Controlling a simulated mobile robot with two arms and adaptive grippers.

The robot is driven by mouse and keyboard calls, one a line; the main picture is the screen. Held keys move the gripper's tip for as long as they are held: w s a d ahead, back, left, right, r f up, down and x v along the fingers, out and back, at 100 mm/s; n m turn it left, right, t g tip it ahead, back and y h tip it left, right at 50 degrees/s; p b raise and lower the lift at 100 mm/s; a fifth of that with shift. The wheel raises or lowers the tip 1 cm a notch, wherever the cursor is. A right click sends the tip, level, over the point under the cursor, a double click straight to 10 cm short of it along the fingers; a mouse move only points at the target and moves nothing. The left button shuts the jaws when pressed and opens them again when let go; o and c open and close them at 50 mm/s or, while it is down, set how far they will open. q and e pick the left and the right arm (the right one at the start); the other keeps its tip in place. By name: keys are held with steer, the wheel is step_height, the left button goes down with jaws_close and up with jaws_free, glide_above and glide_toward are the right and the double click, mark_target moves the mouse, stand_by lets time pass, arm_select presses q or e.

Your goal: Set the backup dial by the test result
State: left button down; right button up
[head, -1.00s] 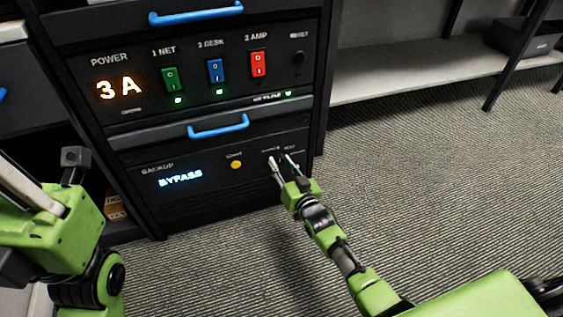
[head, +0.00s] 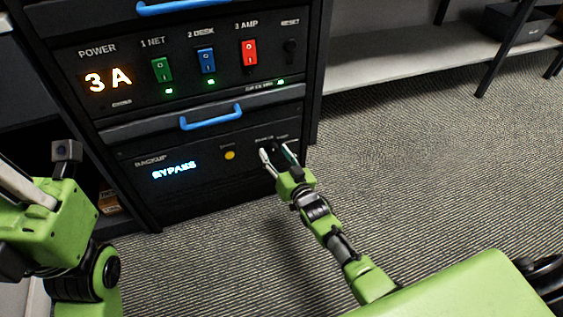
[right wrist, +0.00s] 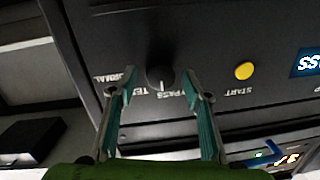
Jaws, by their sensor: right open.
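The backup panel is the lower unit of the dark cabinet, with a blue lit display (head: 174,170) reading BYPASS. Its yellow start button (head: 229,155) also shows in the right wrist view (right wrist: 244,71). The dark round backup dial (right wrist: 160,77) has a white pointer mark, pointing down in the right wrist view towards the BYPASS label; TEST and NORMAL labels are beside it. My right gripper (head: 276,153) is open in front of the dial, fingers apart on either side of it in the picture; contact is not visible. My left gripper (head: 22,188) is partly in view at far left, its fingertips unclear.
Above is the power panel with an orange 3 A display (head: 108,80), a green switch (head: 162,69), a blue switch (head: 206,61) and a red switch (head: 249,52). A blue drawer handle (head: 211,117) sits between the panels. Carpet is clear to the right, below a grey shelf (head: 400,70).

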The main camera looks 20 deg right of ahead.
steer(key=s+d, duration=0.1)
steer(key=s, duration=1)
steer(key=shift+s+d+r, duration=0.15)
steer(key=shift+s+r, duration=0.1)
steer(key=shift+r, duration=0.2)
